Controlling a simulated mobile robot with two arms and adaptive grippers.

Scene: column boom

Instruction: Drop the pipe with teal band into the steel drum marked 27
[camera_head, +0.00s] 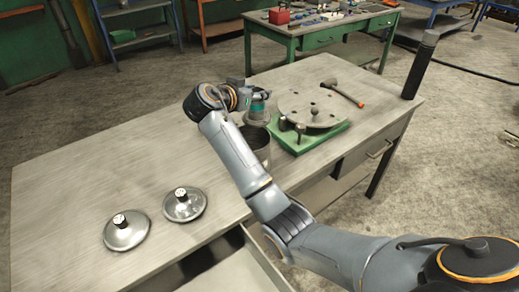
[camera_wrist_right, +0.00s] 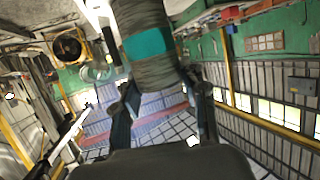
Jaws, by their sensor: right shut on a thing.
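The pipe with teal band (camera_wrist_right: 147,44) is held between the fingers of my right gripper (camera_wrist_right: 163,92) in the wrist view. In the head view the pipe (camera_head: 258,97) shows small at the end of my right arm, and my right gripper (camera_head: 241,94) is at its left. A dark grey drum (camera_head: 260,145) stands on the workbench just in front of the pipe, partly covered by my right arm. I cannot read a number on it, nor tell whether the pipe is over its opening. My left gripper is not in view.
Two round metal lids with knobs (camera_head: 127,230) (camera_head: 184,204) lie on the workbench (camera_head: 85,180) at the front left. A green base with a round plate (camera_head: 312,108) and a hammer (camera_head: 344,94) are to the right. The left part of the bench is clear.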

